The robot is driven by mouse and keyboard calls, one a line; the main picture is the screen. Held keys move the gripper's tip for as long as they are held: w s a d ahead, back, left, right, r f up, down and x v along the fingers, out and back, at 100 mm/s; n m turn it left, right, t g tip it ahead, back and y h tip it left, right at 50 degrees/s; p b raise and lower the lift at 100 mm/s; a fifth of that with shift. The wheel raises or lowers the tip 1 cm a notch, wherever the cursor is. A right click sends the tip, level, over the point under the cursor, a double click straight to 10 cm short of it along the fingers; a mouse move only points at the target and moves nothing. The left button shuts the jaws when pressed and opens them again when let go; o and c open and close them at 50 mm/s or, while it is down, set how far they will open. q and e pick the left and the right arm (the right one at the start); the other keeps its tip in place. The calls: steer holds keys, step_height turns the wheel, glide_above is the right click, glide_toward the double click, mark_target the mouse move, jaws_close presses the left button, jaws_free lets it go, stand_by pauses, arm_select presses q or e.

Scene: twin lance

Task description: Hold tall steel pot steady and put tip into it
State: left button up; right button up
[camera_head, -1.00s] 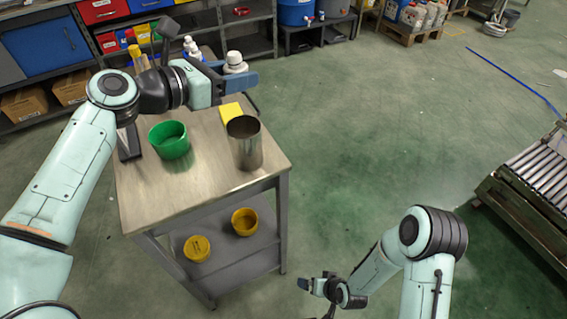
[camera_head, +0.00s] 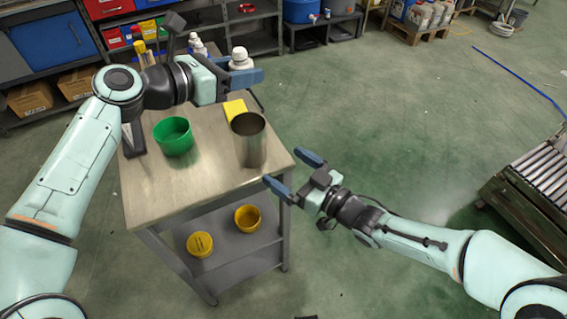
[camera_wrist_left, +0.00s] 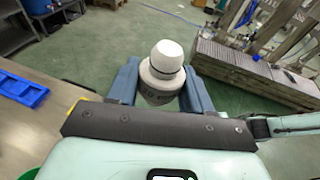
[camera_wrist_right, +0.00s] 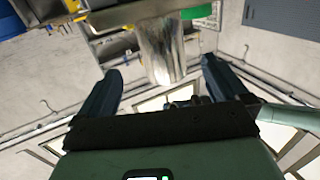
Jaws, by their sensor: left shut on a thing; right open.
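The tall steel pot (camera_head: 249,142) stands upright near the right edge of the workbench top, its open mouth upward. My left gripper (camera_head: 243,77) is shut on a grey bottle with a white cap (camera_head: 240,60), held behind and above the pot. The bottle also shows between the blue fingers in the left wrist view (camera_wrist_left: 161,75). My right gripper (camera_head: 294,173) is open and empty, beside the bench's right edge, facing the pot and apart from it. In the right wrist view the pot (camera_wrist_right: 157,50) shows beyond and between the open fingers. I cannot tell which thing is the tip.
A green bowl (camera_head: 173,137) stands left of the pot on the workbench (camera_head: 205,190). A yellow item (camera_head: 235,108) lies behind the pot. Two yellow containers (camera_head: 247,218) are on the lower shelf. Other bottles stand at the bench's back.

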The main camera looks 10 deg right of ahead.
mark_target(251, 143)
steer(key=x, duration=1.2)
steer(key=shift+a, duration=0.1)
steer(key=shift+s, duration=0.1)
steer(key=c, duration=1)
